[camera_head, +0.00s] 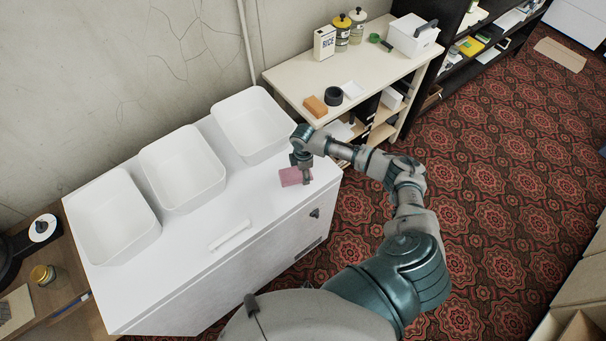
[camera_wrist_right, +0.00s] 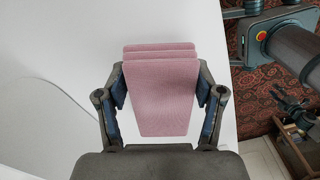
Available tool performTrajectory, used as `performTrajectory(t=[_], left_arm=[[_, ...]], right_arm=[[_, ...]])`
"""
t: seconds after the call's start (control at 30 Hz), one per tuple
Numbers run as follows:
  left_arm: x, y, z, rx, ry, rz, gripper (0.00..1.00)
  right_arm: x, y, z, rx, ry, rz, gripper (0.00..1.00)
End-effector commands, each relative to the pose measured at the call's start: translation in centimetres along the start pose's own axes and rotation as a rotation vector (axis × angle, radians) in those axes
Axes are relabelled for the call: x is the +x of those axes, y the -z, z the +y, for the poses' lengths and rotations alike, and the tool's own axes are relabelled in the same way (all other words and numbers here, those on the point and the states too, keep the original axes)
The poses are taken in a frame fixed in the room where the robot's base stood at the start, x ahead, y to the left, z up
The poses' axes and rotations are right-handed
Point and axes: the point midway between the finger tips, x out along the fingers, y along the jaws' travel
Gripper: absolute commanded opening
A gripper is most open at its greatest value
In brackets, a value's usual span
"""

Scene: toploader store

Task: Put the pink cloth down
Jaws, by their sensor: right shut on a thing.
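The pink cloth (camera_head: 291,177) is at the right end of the white chest's top (camera_head: 215,215), near its front edge. In the right wrist view the cloth (camera_wrist_right: 162,95) looks folded in layers and sits between the two fingers of my right gripper (camera_wrist_right: 162,100). My right gripper (camera_head: 303,172) is shut on the cloth, and white surface shows around it. I cannot tell whether the cloth touches the top. My left gripper is not in view.
Several white bins stand along the back of the chest, the nearest to the cloth being the right bin (camera_head: 252,125). A handle (camera_head: 230,235) lies on the front part. A cream table (camera_head: 350,75) with an orange block (camera_head: 315,106) stands behind right.

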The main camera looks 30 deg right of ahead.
Motion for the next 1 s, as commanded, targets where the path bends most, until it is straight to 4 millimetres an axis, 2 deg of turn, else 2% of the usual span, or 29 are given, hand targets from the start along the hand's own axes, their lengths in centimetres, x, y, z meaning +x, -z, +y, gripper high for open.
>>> performTrajectory(t=[0.1, 0.4, 0.43, 0.5, 0.83, 1.0], left_arm=[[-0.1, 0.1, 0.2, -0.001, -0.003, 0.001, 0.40], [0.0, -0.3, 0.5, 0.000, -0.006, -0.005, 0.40], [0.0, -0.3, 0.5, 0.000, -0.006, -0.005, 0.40], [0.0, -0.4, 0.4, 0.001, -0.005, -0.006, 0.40], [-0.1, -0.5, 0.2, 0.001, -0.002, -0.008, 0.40], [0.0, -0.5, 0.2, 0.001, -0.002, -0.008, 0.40]], right_arm=[[1.6, 0.1, -0.1, 0.000, 0.002, -0.001, 0.17], [1.9, 0.3, -0.1, -0.001, 0.001, -0.002, 0.17], [1.9, 0.2, -0.1, -0.001, 0.001, -0.002, 0.75], [1.9, 0.1, -0.1, 0.000, 0.001, -0.001, 0.93], [1.9, 0.0, 0.0, 0.000, 0.001, 0.000, 0.93], [0.3, 0.0, 0.1, 0.000, -0.002, 0.000, 0.93]])
